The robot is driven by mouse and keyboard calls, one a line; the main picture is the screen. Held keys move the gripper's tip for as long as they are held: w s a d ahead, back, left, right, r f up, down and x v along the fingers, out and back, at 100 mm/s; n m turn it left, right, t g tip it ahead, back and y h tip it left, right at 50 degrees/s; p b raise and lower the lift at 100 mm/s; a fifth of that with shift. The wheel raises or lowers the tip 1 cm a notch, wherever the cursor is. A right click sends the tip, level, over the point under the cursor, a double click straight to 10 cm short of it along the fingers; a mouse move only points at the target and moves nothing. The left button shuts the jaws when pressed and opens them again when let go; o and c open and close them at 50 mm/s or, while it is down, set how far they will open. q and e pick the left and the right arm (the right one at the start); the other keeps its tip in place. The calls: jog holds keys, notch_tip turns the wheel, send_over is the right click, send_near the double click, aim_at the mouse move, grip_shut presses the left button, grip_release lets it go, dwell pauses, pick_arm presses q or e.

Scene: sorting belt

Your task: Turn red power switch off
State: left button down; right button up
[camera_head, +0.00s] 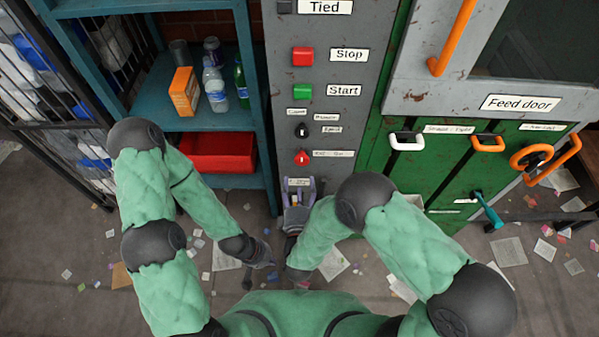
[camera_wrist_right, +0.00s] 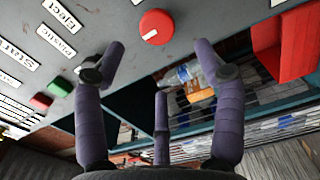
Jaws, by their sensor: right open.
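The red power switch (camera_head: 301,157) is a round red knob with a white mark, low on the grey control panel (camera_head: 335,100). In the right wrist view the red knob (camera_wrist_right: 155,26) is at the top, beyond the fingertips. My right gripper (camera_head: 299,188) is just below the knob in the head view, with purple fingers up. In the wrist view my right gripper (camera_wrist_right: 162,66) has its fingers spread and empty, apart from the knob. My left gripper (camera_head: 258,268) hangs low over the floor, dark and small; its jaws are unclear.
Above the knob are a black selector knob (camera_head: 301,130), a green Start button (camera_head: 302,91) and a red Stop button (camera_head: 302,56). A teal shelf (camera_head: 217,122) with bottles and a red bin (camera_head: 215,152) stands left. Green drawers with handles (camera_head: 407,141) are right.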

jog(key=shift+s, duration=2.1)
jog(key=shift+w, duration=0.1)
